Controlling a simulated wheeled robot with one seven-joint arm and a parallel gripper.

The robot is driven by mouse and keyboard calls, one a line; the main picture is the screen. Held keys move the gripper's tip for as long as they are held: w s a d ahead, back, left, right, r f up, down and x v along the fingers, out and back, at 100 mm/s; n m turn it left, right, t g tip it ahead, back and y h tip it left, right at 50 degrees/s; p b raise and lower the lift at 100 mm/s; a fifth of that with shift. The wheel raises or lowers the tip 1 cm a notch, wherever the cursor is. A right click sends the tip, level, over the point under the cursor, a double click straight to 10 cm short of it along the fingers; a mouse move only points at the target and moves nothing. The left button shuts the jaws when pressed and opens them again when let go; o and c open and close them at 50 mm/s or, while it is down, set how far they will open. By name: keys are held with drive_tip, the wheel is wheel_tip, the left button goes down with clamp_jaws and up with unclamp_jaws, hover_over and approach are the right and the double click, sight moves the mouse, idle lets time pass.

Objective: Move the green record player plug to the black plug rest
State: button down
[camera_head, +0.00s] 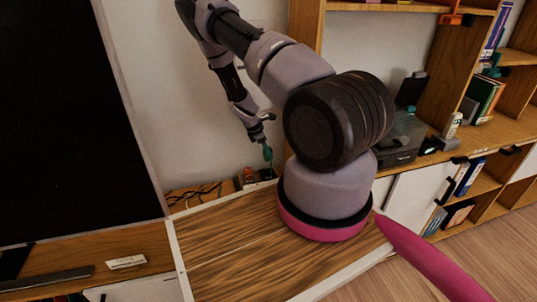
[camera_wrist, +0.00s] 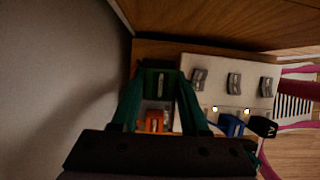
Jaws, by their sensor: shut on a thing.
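In the wrist view, a green plug (camera_wrist: 160,79) with a pale mark is between the green fingers of my gripper (camera_wrist: 159,92). My gripper is shut on it, at the left end of a white power strip (camera_wrist: 222,62). In the head view, my gripper (camera_head: 267,153) points down at the back of the wooden surface, just above small dark and red items; the plug cannot be told from the green fingertips there. I cannot pick out the black plug rest with certainty in either view.
Near the strip in the wrist view are an orange plug (camera_wrist: 154,121), a blue plug (camera_wrist: 231,125) and a black plug (camera_wrist: 263,127). In the head view, loose cables (camera_head: 197,192) lie left of my gripper. The wall is close behind. Shelves with a dark device (camera_head: 400,140) stand right.

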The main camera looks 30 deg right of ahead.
drive_tip(key=shift+f, duration=2.85)
drive_tip(key=shift+f, duration=1.65)
drive_tip(key=shift+c, duration=1.7)
unclamp_jaws()
drive_tip(key=shift+a, duration=0.1)
drive_tip(key=v, duration=1)
drive_tip(key=shift+r, duration=0.4)
